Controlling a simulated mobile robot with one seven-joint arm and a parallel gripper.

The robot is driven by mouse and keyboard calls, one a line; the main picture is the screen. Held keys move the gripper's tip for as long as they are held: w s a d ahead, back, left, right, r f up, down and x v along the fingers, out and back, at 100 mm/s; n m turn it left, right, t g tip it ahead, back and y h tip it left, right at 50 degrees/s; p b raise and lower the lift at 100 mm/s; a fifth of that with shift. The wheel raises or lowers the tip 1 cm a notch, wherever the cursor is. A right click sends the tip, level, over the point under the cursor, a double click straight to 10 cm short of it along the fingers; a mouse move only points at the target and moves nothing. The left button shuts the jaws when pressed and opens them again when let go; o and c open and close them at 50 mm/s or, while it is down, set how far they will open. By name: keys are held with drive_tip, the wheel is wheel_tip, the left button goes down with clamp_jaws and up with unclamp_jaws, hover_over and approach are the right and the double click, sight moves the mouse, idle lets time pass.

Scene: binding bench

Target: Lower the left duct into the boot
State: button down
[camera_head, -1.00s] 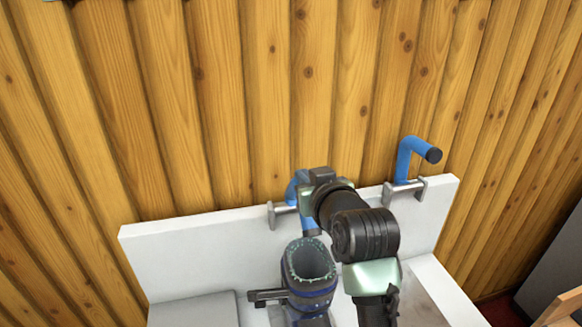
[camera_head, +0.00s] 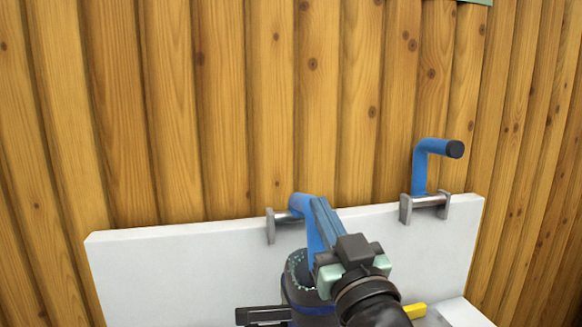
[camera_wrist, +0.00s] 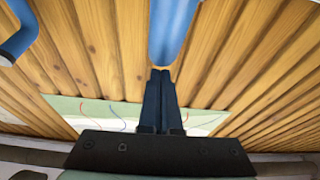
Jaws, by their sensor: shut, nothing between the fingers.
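The left duct (camera_head: 298,203) is a blue bent pipe on a bracket at the board's top edge, its lower arm pointing down. Its lower end overlaps the mouth of the dark boot (camera_head: 302,312), which has blue bands and a stitched rim. That end is hidden, so I cannot tell how deep it sits. My gripper (camera_head: 320,203) reaches up in front of the duct, with its blue-grey fingers beside or against it. In the wrist view the fingers (camera_wrist: 160,73) are together and empty, their tips close to a blue duct (camera_wrist: 172,30); contact is unclear.
A right blue duct (camera_head: 420,168) with a black end stands raised on its own bracket (camera_head: 430,202). The white upright board (camera_head: 180,265) runs behind the boot, with a plank wall (camera_head: 220,110) beyond. A dark clamp-like bar (camera_head: 262,315) lies left of the boot. A yellow piece (camera_head: 414,311) is at right.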

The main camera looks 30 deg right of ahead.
drive_tip(key=f+b, duration=0.1)
drive_tip(key=f+t+b, duration=0.1)
drive_tip(key=f+b, duration=0.1)
drive_tip(key=b, duration=0.1)
drive_tip(key=shift+s+a, duration=0.1)
drive_tip(key=shift+s, duration=0.2)
drive_tip(key=b, duration=0.1)
drive_tip(key=f+b, duration=0.1)
drive_tip(key=shift+s+f+b, duration=0.1)
drive_tip(key=shift+s+b, duration=0.15)
drive_tip(key=shift+b, duration=0.15)
drive_tip(key=shift+a+f, duration=0.1)
drive_tip(key=shift+f, duration=0.05)
